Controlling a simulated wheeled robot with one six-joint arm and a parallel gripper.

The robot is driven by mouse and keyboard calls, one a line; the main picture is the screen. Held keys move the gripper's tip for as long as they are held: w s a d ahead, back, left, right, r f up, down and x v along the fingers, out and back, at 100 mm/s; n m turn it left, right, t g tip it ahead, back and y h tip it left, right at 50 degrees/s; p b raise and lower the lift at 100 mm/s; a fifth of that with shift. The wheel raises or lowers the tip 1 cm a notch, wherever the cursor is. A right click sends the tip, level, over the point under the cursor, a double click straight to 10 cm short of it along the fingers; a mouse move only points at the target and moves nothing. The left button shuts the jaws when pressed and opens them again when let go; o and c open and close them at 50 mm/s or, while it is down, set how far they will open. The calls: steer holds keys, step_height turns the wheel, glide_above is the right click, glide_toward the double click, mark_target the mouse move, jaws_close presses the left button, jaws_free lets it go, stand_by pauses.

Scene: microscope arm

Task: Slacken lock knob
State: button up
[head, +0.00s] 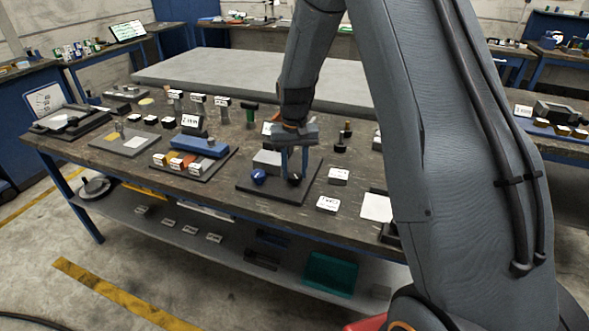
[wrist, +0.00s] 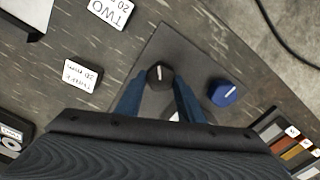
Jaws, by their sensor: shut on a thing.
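A black knob (wrist: 160,73) with a white line on top stands on a dark square base plate (wrist: 180,42); it also shows in the head view (head: 294,181). My gripper (wrist: 160,80) has its two blue fingers on either side of the black knob and is shut on it. In the head view my gripper (head: 294,172) points down over the front of the plate. A blue knob (wrist: 222,93) stands beside it, apart from the fingers; it is also in the head view (head: 258,176). No label shows which knob is the lock knob. My wrist hides part of the plate.
A white label block (wrist: 82,75) and another reading "TWO" (wrist: 112,12) lie near the plate. A rack of coloured blocks (head: 178,162) stands to the left in the head view. The workbench (head: 225,190) front edge is close by.

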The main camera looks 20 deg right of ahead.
mark_target(293, 173)
steer(key=n, duration=0.4)
steer(key=shift+w+a+r+n, duration=0.1)
steer(key=shift+w+n, duration=0.05)
steer(key=shift+n, duration=1.65)
steer(key=o, duration=1.1)
steer(key=shift+c, duration=0.2)
steer(key=shift+r+b, duration=0.7)
steer(key=shift+r, duration=3.2)
steer(key=s+m, duration=0.5)
steer(key=s, duration=2.1)
steer(key=shift+f+t, duration=0.4)
